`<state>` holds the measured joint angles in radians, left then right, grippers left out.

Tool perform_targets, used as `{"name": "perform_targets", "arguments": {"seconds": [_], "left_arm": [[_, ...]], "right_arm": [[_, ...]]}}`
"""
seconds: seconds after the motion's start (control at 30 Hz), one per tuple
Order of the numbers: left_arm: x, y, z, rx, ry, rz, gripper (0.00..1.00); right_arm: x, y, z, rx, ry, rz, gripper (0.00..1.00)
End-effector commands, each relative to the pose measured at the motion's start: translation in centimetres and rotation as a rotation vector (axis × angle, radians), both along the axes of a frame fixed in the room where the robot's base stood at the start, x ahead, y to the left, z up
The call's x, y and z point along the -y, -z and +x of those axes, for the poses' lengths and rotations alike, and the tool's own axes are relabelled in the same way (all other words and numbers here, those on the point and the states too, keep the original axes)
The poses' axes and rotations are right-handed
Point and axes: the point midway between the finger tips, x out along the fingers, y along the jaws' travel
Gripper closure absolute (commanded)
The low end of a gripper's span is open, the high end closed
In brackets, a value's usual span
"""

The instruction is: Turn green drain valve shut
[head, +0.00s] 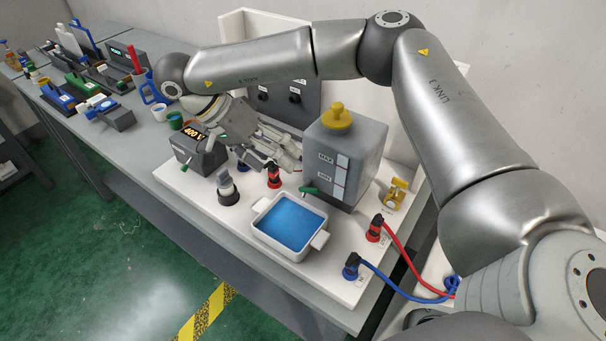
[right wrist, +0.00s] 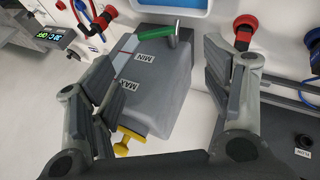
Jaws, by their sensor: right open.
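The green drain valve (head: 310,190) has a green handle at the lower front of a grey tank (head: 365,140), just above the edge of a white tray of blue liquid (head: 262,206). In the right wrist view the green handle (right wrist: 157,31) lies crosswise beyond the fingertips, near the MIN label. My right gripper (head: 285,155) hangs left of the tank, open and empty. In the right wrist view its two fingers (right wrist: 160,68) stand wide apart with the tank between them in the picture. No contact with the handle shows. My left gripper is not in view.
A yellow cap (head: 337,115) tops the tank and a yellow valve (head: 395,193) stands to its right. Red (head: 273,176) and blue plugs, a black-and-grey knob (head: 227,188) and a 400 V meter (head: 195,145) stand close by. Cables run at the right front.

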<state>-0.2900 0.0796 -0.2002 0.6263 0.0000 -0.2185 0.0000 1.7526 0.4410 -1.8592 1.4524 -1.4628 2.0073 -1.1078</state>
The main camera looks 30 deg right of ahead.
Motion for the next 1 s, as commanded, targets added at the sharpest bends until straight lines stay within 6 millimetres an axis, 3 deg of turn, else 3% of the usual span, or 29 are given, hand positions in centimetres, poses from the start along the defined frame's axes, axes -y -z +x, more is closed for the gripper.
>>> {"name": "perform_targets", "arguments": {"seconds": [0.3,0.6,1.0], "left_arm": [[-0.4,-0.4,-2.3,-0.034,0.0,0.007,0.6],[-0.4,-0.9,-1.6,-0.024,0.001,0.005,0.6],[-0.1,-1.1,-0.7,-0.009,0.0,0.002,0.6]], "right_arm": [[2.5,3.6,-1.4,-0.007,0.002,-0.003,0.28],[4.9,7.3,-2.6,-0.006,0.003,-0.003,0.28],[5.6,8.6,-3.0,-0.001,0.001,-0.003,0.28]]}}
